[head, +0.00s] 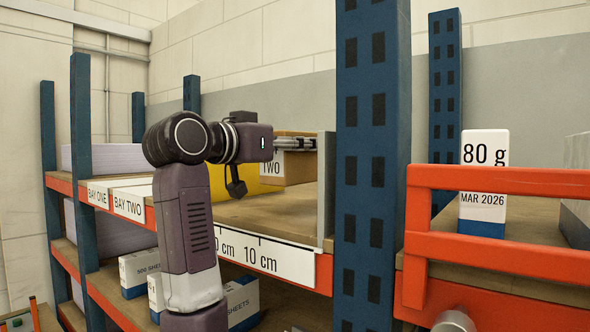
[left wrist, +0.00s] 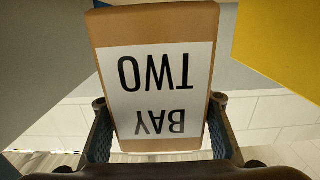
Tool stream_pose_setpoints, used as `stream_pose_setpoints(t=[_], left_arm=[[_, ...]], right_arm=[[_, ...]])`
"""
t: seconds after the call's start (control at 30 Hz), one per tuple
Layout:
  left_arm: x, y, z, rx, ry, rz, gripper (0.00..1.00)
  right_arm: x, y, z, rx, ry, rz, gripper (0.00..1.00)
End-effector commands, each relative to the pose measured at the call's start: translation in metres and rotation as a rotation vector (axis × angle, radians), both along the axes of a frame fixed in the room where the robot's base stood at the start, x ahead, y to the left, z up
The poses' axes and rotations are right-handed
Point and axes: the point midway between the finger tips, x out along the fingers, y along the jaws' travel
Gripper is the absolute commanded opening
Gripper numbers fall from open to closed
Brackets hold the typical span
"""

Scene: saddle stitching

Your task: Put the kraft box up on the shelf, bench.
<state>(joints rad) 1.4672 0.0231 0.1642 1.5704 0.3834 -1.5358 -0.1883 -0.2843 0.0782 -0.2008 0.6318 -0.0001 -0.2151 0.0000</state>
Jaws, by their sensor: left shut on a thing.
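The kraft box (head: 299,172) is brown cardboard with a white label; "TWO" shows in the head view. In the left wrist view the box (left wrist: 152,24) fills the middle, and its label reads "BAY TWO" upside down. My left gripper (head: 308,143) is shut on the box, with one finger on each side of it in the left wrist view (left wrist: 158,100). The box is over the wooden shelf (head: 262,211), between a yellow thing (head: 243,178) and a grey upright divider (head: 326,190). I cannot tell whether its underside touches the board.
A blue upright post (head: 373,150) stands right of the divider. Labels "BAY ONE" and "BAY TWO" (head: 128,203) and a centimetre scale (head: 265,253) run along the shelf front. An orange rail (head: 500,179) fronts the bench at right, with an "80 g" pack (head: 484,180) behind it.

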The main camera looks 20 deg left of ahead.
Motion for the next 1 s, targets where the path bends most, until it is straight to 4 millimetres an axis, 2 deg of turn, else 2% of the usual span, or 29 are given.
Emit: stream_pose_setpoints(t=[0.13, 0.33, 0.43, 0.63, 0.93, 0.97, 1.0], left_arm=[[-0.001, -0.001, -0.014, -0.001, -0.006, -0.001, 0.03], [-0.001, 0.0, -0.026, -0.002, -0.006, 0.0, 0.03], [0.0, -0.001, -0.037, -0.001, -0.005, -0.002, 0.03], [-0.001, 0.0, -0.054, -0.001, -0.007, 0.0, 0.03], [-0.001, 0.0, -0.056, -0.001, -0.007, 0.0, 0.03], [0.0, 0.0, -0.059, 0.001, -0.001, -0.001, 0.47], [0.0, 0.0, -0.059, 0.001, -0.001, -0.001, 0.52]], right_arm=[[-0.002, -0.002, 0.006, -0.003, 0.004, -0.001, 0.38], [-0.027, -0.004, 0.007, -0.007, 0.04, -0.002, 0.38], [-0.033, -0.005, 0.012, -0.009, 0.049, -0.002, 0.38], [-0.028, -0.006, 0.016, -0.009, 0.042, -0.002, 0.38], [-0.018, -0.005, 0.015, -0.007, 0.027, -0.001, 0.38], [-0.018, -0.005, 0.015, -0.007, 0.027, -0.001, 0.38], [-0.019, -0.005, 0.015, -0.007, 0.027, -0.001, 0.38]])
